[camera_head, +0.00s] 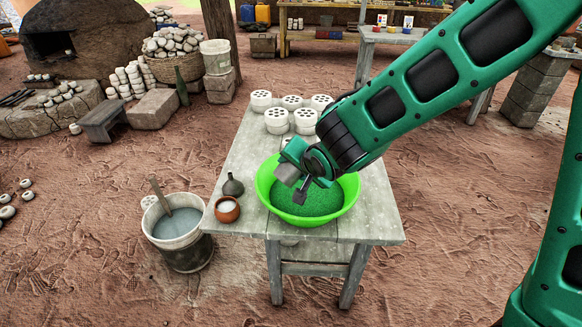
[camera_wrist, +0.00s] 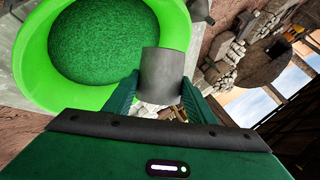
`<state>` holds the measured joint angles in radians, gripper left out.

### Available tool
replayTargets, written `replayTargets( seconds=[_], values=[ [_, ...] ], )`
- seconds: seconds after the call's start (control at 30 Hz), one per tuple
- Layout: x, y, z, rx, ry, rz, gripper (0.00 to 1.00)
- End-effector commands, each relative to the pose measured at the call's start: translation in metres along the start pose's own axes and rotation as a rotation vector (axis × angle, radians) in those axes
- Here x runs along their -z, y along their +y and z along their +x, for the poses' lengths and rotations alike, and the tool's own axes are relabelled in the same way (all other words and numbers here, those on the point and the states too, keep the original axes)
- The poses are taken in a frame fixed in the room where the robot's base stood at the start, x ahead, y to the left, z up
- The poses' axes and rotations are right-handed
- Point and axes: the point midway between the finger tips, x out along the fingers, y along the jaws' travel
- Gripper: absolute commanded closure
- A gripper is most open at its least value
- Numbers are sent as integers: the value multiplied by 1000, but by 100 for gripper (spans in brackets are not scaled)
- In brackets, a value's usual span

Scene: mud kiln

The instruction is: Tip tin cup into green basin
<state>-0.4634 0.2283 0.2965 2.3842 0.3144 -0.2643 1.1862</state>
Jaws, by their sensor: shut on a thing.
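The tin cup (camera_wrist: 163,72) is a plain grey cylinder between the two fingers of my gripper (camera_wrist: 161,88) in the wrist view. In the head view my gripper (camera_head: 296,182) is over the green basin (camera_head: 265,193), with the small grey cup (camera_head: 287,174) at its end. The gripper is shut on the cup. The bright green basin stands on the wooden table and has green grainy stuff in it; its rim also shows in the wrist view (camera_wrist: 32,58). The cup's mouth and contents are hidden, and I cannot tell its exact tilt.
On the table (camera_head: 233,160), a brown bowl with white contents (camera_head: 227,210) and a dark small-necked jug (camera_head: 233,186) stand left of the basin. Several white perforated pots (camera_head: 278,120) stand behind it. A bucket of grey liquid (camera_head: 176,226) stands on the ground at left.

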Motion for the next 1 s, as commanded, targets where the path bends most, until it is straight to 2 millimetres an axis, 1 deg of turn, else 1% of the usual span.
replayTargets(
  seconds=[0.03, 0.6, 1.0],
  values=[
    [4, 2, 0, 7, -18, 28, 73],
    [8, 13, 10, 89, -277, 303, 73],
    [12, 21, 16, 142, -429, 462, 73]
  ],
)
